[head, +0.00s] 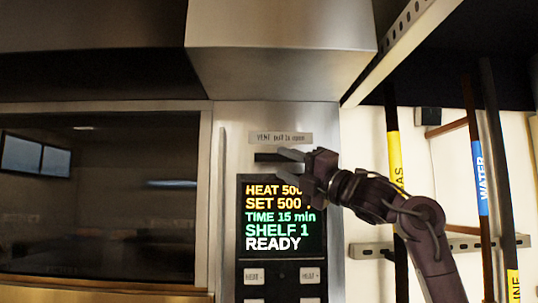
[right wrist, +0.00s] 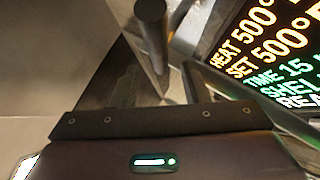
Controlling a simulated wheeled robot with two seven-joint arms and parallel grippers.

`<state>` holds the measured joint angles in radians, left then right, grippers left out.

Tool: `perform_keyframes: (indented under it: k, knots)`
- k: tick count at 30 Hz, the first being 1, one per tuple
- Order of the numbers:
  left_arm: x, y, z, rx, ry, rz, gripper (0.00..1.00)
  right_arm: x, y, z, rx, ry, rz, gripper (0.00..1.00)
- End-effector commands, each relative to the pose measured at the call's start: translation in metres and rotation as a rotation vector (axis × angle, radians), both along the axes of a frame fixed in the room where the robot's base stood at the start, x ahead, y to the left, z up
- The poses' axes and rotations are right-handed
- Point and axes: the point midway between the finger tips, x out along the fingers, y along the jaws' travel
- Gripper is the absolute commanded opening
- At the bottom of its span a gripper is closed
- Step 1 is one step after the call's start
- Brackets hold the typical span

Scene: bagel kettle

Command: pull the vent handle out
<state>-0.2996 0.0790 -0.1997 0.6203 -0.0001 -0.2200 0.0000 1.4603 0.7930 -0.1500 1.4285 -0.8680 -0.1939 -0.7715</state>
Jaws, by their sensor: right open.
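The vent handle (head: 265,157) is a short dark bar on the steel panel, just under the label reading "VENT pull to open" (head: 281,138). In the right wrist view the handle (right wrist: 151,30) shows as a dark rounded bar at the top middle. My right gripper (head: 287,160) is open at the right end of the handle, its grey fingers pointing left. In the wrist view the handle appears between the finger lines; I cannot tell whether they touch it. My left gripper is not in view.
A lit display (head: 281,215) sits right below the handle, with buttons (head: 254,276) under it. A dark oven window (head: 100,195) fills the left. A steel hood (head: 281,50) juts out above. Pipes (head: 481,178) and a rack stand at right.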

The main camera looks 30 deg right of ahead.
Motion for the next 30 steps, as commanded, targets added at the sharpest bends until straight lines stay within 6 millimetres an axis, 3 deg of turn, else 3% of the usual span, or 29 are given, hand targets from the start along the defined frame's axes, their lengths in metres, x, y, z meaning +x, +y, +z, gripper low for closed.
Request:
perform_keyframes:
  k: [1, 9, 20, 30]
  knots:
    - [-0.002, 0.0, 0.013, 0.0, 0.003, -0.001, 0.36, 0.008, 0.004, 0.01, 0.003, 0.003, 0.003, 0.41]
    - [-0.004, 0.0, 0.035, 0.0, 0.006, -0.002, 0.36, 0.039, 0.018, 0.022, 0.003, 0.002, 0.002, 0.41]
    - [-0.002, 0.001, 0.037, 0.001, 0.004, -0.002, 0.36, 0.046, 0.021, 0.021, 0.002, 0.001, 0.0, 0.41]
    - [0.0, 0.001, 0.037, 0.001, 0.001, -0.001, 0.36, 0.046, 0.021, 0.021, 0.003, 0.002, 0.0, 0.0]
